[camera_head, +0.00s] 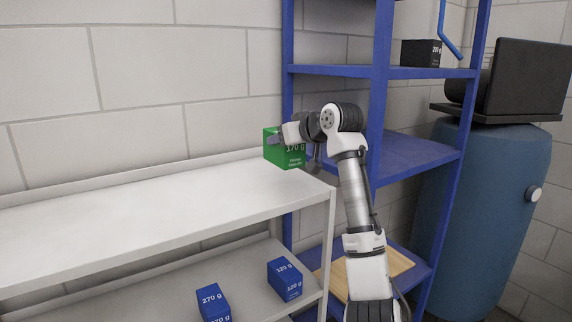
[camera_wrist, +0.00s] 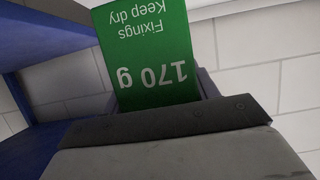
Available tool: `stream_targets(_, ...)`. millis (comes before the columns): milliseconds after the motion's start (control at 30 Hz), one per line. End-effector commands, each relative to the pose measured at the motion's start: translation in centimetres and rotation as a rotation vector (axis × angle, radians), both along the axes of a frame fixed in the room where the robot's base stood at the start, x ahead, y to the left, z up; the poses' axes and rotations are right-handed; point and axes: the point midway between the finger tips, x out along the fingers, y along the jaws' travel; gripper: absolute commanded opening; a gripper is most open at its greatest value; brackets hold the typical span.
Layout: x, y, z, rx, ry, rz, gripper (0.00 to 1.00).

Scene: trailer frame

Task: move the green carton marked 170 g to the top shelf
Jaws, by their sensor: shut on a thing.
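The green carton (camera_head: 287,157) marked 170 g is held in my gripper (camera_head: 279,139), above the right end of the white table's top. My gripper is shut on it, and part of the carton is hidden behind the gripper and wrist. In the wrist view the carton (camera_wrist: 150,60) fills the upper middle, its lettering upside down. The blue shelf unit stands to the right of the carton; its upper shelf (camera_head: 385,71) shows higher than the carton.
A black box (camera_head: 421,53) stands on the upper shelf's right part; the left part is clear. The middle blue shelf (camera_head: 410,152) looks bare. Blue cartons (camera_head: 212,301) (camera_head: 285,279) stand on the white table's lower shelf. A blue barrel (camera_head: 480,200) stands at right.

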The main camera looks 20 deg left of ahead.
Motion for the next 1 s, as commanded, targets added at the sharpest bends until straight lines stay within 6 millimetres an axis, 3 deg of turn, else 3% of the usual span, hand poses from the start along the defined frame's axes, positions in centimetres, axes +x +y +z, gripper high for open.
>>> stream_targets(100, 0.0, -0.1, -2.1, 0.001, 0.0, 0.0, 0.32)
stream_targets(533, 0.0, 0.0, -6.8, 0.001, 0.0, -0.001, 0.32)
stream_targets(967, 0.0, 0.0, -7.8, 0.001, -0.002, -0.001, 0.32)
stream_targets(1000, 0.0, 0.0, -7.8, 0.001, -0.001, -0.001, 0.64)
